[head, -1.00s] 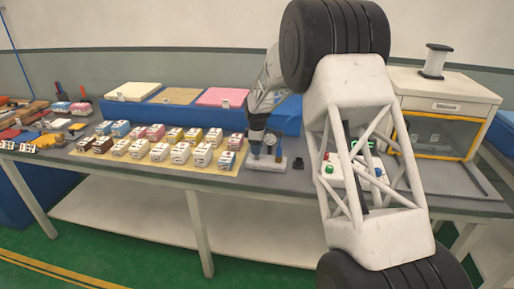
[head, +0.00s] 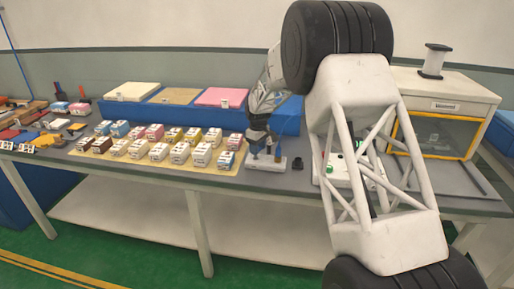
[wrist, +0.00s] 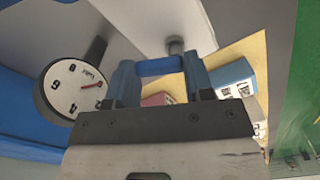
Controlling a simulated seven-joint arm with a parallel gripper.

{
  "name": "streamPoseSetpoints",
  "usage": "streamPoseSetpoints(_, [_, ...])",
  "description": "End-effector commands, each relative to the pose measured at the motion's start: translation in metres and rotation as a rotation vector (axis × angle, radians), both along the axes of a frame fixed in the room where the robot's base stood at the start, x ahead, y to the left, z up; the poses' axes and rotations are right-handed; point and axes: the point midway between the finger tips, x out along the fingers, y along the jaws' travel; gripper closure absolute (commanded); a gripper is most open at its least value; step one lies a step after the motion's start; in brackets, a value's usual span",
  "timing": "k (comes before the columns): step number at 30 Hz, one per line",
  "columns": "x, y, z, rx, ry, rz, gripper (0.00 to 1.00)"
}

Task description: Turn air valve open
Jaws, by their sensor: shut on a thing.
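The air valve's blue handle (wrist: 158,66) lies crosswise between the fingertips of my gripper (wrist: 161,76) in the wrist view, and the fingers are shut on it. A grey stem is just behind the handle. A round pressure gauge (wrist: 74,90) with a white face and a red needle is left of the fingers. In the head view my gripper (head: 257,146) is low over the valve unit's pale base plate (head: 266,164) on the table and hides most of the valve. The handle's exact angle is hard to tell there.
Rows of small boxes (head: 180,153) stand on a yellow mat left of the valve. A blue bin (head: 225,117) with coloured sheets is behind. A small black block (head: 298,163) stands to the right. A cabinet with a yellow-framed window (head: 436,136) is farther right.

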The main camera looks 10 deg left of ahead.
Motion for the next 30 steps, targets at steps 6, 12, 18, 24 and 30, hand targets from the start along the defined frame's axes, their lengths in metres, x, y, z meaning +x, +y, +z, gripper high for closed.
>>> streamPoseSetpoints(6, [-0.002, -0.004, 0.0, -0.001, 0.0, -0.207, 0.76])
streamPoseSetpoints(12, [-0.004, -0.006, 0.001, 0.0, 0.0, -0.397, 0.76])
streamPoseSetpoints(18, [-0.007, -0.008, 0.0, -0.001, 0.0, -0.587, 0.76])
streamPoseSetpoints(24, [-0.009, -0.009, 0.001, 0.0, 0.0, -0.776, 0.76])
streamPoseSetpoints(30, [-0.012, -0.01, 0.0, -0.001, 0.0, -0.944, 0.76])
